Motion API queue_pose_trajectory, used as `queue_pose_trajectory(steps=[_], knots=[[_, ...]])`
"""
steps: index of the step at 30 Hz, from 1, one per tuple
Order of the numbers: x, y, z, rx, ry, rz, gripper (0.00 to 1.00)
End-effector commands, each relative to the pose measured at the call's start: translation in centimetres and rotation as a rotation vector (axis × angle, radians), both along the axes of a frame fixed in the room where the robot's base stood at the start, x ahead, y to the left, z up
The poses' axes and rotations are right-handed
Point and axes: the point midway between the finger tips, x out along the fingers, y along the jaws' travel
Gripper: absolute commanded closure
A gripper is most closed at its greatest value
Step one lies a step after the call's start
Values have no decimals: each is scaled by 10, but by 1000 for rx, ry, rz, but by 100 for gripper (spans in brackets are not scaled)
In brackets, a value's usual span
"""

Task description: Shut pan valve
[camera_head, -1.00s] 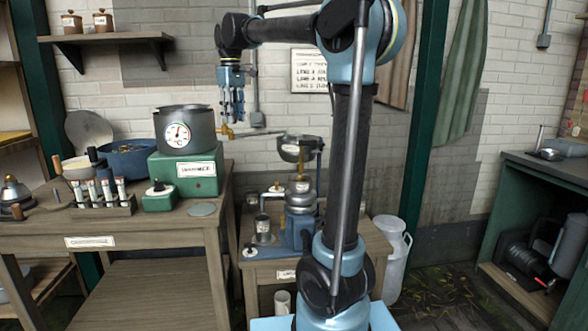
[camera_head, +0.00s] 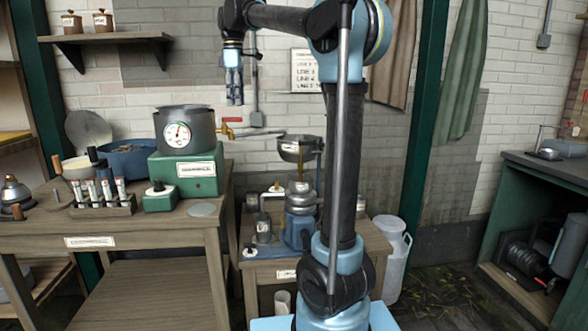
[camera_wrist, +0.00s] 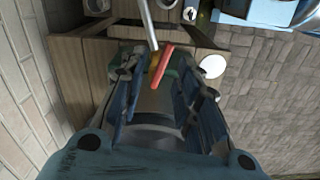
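The grey pan (camera_head: 186,130) with a white dial stands on a green box at the right of the wooden table. A brass valve (camera_head: 229,132) comes out of its right side, with a red handle (camera_head: 233,120) on top lying roughly level. A thin pipe (camera_head: 260,133) runs right from the valve. My gripper (camera_head: 235,101) hangs pointing down above the handle, clear of it. In the wrist view, my gripper's fingers (camera_wrist: 160,85) are apart, with the red handle (camera_wrist: 166,64) showing between and below them. The handle lies slightly askew to the pipe (camera_wrist: 147,22).
A metal bowl (camera_head: 299,150) stands at the pipe's far end, above a lower bench (camera_head: 372,243). A green switch box (camera_head: 160,198), a rack of vials (camera_head: 104,200) and a blue basin (camera_head: 128,160) share the table. Brick wall lies close behind; the air around my gripper is free.

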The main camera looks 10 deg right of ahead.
Motion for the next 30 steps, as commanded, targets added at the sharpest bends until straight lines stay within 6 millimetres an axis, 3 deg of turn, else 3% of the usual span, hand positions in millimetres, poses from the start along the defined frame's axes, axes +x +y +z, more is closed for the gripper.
queue_pose_trajectory(steps=[12, 21, 25, 30], knots=[[0, 0, 68, 0, 0, -1, 70], [0, 0, 107, 0, 0, -1, 70], [0, 0, 121, 0, 0, -1, 70], [-7, -11, 112, 2, -5, -47, 70]])
